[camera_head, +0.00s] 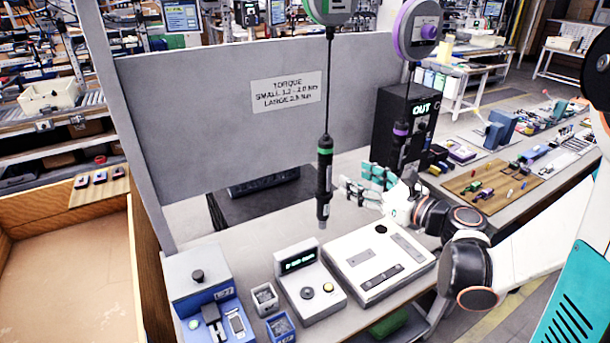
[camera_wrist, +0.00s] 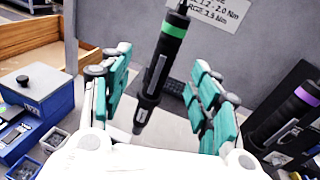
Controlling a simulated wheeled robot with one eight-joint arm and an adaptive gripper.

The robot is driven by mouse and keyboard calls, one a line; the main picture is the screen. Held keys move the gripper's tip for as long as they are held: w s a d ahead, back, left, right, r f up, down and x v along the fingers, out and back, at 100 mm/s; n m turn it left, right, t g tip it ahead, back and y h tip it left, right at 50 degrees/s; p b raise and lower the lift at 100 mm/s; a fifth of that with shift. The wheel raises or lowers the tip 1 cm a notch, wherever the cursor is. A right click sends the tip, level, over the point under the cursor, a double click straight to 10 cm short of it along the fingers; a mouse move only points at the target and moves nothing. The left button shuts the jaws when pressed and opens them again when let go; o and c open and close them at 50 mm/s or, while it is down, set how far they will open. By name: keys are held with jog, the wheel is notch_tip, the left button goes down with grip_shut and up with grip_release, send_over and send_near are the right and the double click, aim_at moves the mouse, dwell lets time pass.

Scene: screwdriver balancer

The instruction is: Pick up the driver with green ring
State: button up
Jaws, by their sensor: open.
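The driver with the green ring (camera_head: 325,182) hangs upright on a cable from a green balancer (camera_head: 329,8) above the bench. In the wrist view the same driver (camera_wrist: 161,68) appears tilted, between and beyond the two teal fingers. My gripper (camera_head: 364,184) is open and to the right of the driver in the head view; no contact is visible. The gripper's fingers also show in the wrist view (camera_wrist: 160,98). A second driver with a purple ring (camera_head: 400,135) hangs to the right, from a purple balancer (camera_head: 418,28). It shows at the right edge of the wrist view (camera_wrist: 290,115).
A grey panel (camera_head: 215,120) with a torque sign stands behind the driver. On the bench below are a display box (camera_head: 308,287), a white flat unit (camera_head: 378,262), small screw bins (camera_head: 265,298) and a blue machine (camera_head: 207,295). A black box (camera_head: 385,120) stands near the purple-ring driver.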

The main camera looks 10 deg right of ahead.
aim_at(331, 158)
jog(key=shift+m+t, duration=0.4)
jog(key=shift+m, duration=0.2)
jog(key=x, duration=0.9)
jog(key=d+x, duration=0.1)
jog(key=x, duration=0.3)
jog(key=shift+w+b, duration=0.35)
jog(key=shift+w, duration=0.1)
jog(key=shift+s+r, duration=0.1)
grip_shut()
